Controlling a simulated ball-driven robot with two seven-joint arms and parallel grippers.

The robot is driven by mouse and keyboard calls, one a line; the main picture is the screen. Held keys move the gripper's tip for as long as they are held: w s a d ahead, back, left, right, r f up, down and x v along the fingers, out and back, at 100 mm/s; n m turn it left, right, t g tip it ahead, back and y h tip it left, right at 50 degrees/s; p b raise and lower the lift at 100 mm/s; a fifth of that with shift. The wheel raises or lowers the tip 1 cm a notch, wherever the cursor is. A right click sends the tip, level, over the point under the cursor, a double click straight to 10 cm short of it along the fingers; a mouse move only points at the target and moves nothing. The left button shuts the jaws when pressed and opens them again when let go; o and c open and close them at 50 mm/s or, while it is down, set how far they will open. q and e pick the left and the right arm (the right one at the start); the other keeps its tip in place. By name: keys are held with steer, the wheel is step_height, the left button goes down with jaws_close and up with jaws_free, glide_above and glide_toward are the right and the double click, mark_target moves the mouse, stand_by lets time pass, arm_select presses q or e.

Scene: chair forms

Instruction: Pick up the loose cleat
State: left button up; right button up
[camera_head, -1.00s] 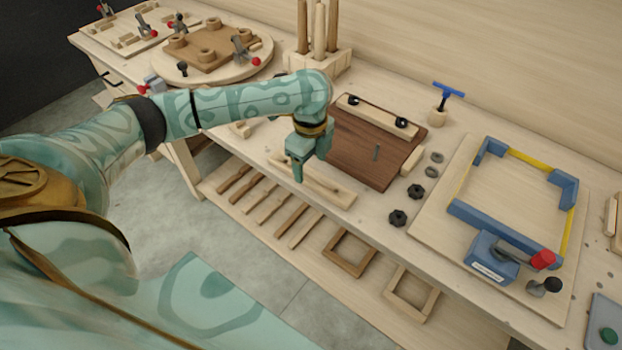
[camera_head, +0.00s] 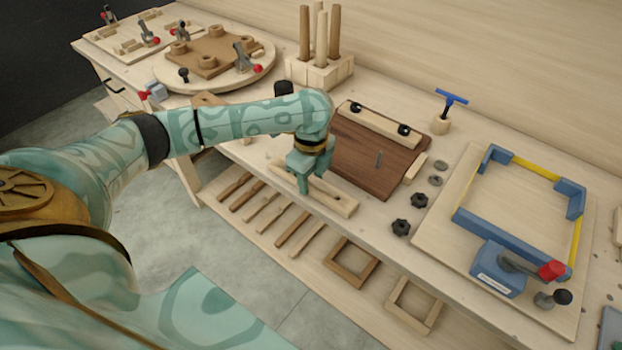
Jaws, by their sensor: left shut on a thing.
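The loose cleat (camera_head: 334,199) is a pale wooden bar with holes near the bench's front edge, in front of a dark brown board (camera_head: 366,171). My left gripper (camera_head: 304,186) points down over the cleat's left part and is shut on it. The gripper hides part of the bar, and I cannot tell whether the bar is clear of the bench. Another pale cleat (camera_head: 378,125) lies along the board's back edge under two black knobs. A bolt (camera_head: 379,158) stands up from the board. My right gripper is not in view.
Two black knobs (camera_head: 401,227) and two grey washers (camera_head: 435,180) lie right of the board. A blue clamping frame (camera_head: 497,268) sits further right. A block of upright dowels (camera_head: 320,71) and a round turntable (camera_head: 214,66) stand behind. Wooden strips and frames lie on the lower shelf.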

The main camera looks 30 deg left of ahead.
mark_target(311, 181)
arm_select(q)
step_height(311, 181, up, 3)
steer(key=shift+r+p, duration=0.1)
steer(key=shift+p, duration=0.75)
steer(key=s+r+p, duration=0.6)
steer(key=s+r, duration=0.3)
steer(key=s, duration=0.5)
steer(key=shift+a+r, duration=0.2)
steer(key=shift+a, duration=0.2)
steer(key=shift+r, duration=0.15)
